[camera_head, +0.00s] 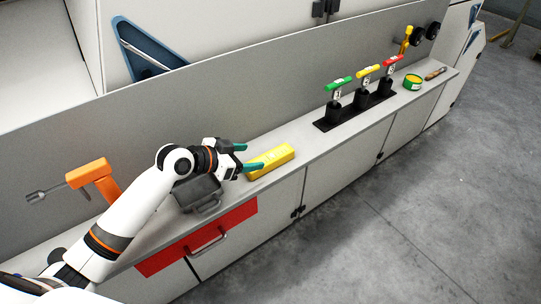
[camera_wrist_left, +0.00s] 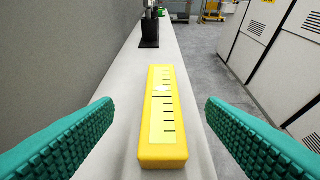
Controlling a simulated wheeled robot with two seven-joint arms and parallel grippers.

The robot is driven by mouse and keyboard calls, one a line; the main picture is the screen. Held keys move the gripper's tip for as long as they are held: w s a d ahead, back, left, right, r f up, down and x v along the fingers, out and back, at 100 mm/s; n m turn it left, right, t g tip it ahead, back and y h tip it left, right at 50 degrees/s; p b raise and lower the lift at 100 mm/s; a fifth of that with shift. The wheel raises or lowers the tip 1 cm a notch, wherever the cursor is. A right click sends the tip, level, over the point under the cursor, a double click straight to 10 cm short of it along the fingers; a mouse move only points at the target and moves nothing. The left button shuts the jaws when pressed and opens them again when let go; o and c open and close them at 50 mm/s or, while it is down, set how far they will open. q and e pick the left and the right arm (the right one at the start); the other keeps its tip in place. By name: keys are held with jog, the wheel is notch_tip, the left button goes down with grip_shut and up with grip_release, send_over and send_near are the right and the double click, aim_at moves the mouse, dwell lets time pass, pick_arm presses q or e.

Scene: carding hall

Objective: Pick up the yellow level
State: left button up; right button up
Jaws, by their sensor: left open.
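The yellow level (camera_head: 276,160) lies on the narrow grey ledge in the head view, just beyond my left gripper. My left gripper (camera_head: 243,157) is open, with teal fingers pointing toward the near end of the level. In the left wrist view the level (camera_wrist_left: 162,117) lies lengthwise ahead, between and beyond the two spread teal fingers (camera_wrist_left: 160,128). It has a lighter face with dark graduation marks. Nothing is between the fingers' pads in contact; gaps show on both sides. My right gripper is not in view.
An orange tool (camera_head: 90,174) and a dark grey object (camera_head: 199,192) are near my left arm. A black stand (camera_head: 357,107) with green, yellow and red handles stands farther along the ledge (camera_head: 315,150), before a green-yellow tape roll (camera_head: 413,82). A grey wall panel backs the ledge.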

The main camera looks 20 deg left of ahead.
aim_at(269, 157)
pick_arm(q)
jog(key=x, duration=0.2)
jog(key=shift+w+d, duration=0.15)
jog(key=shift+d, duration=0.1)
jog(key=shift+w+d+f, duration=0.1)
jog(key=shift+w+f, duration=0.15)
jog(key=shift+w+d+f, duration=0.15)
jog(key=shift+w+f, duration=0.05)
jog(key=p+x, duration=0.1)
jog(key=x, duration=0.3)
jog(key=shift+d+f, duration=0.1)
jog(key=shift+f, duration=0.1)
jog(key=shift+w+d+f, duration=0.1)
jog(key=shift+w+f, duration=0.05)
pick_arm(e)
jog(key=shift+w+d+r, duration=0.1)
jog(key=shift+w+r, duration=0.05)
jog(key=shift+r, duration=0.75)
pick_arm(q)
jog(key=shift+c, duration=1)
jog(key=c, duration=1.1)
